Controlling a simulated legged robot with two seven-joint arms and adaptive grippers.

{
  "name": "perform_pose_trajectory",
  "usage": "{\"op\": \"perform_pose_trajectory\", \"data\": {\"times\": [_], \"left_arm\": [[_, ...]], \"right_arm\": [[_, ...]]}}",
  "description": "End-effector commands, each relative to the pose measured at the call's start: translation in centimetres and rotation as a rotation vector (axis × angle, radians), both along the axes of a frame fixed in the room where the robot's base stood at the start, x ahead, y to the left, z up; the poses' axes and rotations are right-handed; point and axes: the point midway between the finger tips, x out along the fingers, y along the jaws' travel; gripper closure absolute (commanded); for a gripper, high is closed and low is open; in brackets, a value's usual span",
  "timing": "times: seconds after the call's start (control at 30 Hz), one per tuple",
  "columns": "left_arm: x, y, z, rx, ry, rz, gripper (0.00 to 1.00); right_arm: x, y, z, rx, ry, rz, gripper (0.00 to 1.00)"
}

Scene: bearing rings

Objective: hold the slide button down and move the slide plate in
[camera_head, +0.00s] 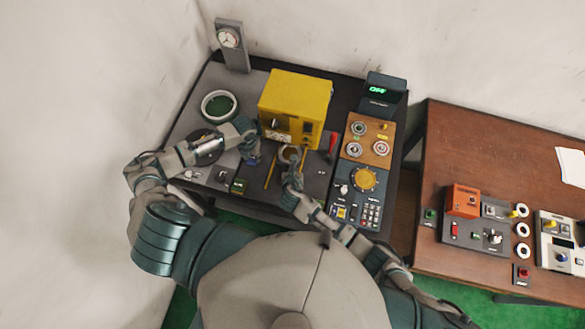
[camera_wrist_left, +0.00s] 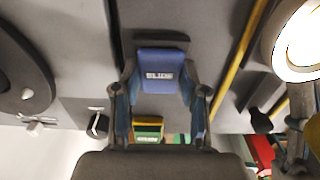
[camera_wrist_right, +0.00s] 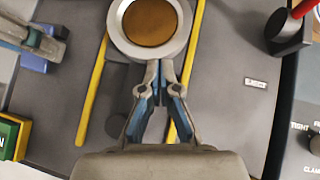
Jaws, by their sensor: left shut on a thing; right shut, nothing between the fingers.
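The blue block marked SLIDE (camera_wrist_left: 158,66), which I take as the slide button, sits between the fingers of my left gripper (camera_wrist_left: 159,88). My left gripper is shut on it; in the head view the left hand (camera_head: 247,148) largely covers the block. A pale round ring with a bronze-coloured centre (camera_wrist_right: 151,22), apparently on the slide plate, lies between two yellow rails (camera_wrist_right: 94,88). It also shows in the head view (camera_head: 289,153). My right gripper (camera_wrist_right: 154,72) is shut and empty, its tips at the ring's near edge; I cannot tell whether they touch.
A yellow box machine (camera_head: 296,104) stands behind the ring. A red-handled lever (camera_head: 332,143) and a control panel (camera_head: 364,180) are to the right. A green button (camera_head: 238,186) lies near the front edge.

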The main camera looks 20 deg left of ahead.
Motion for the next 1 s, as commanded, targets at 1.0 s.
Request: {"op": "perform_pose_trajectory", "data": {"times": [1.0], "left_arm": [[0.0,0.3,0.0,0.006,0.002,0.002,0.9]], "right_arm": [[-1.4,-1.6,1.2,0.004,0.002,0.002,1.0]]}}
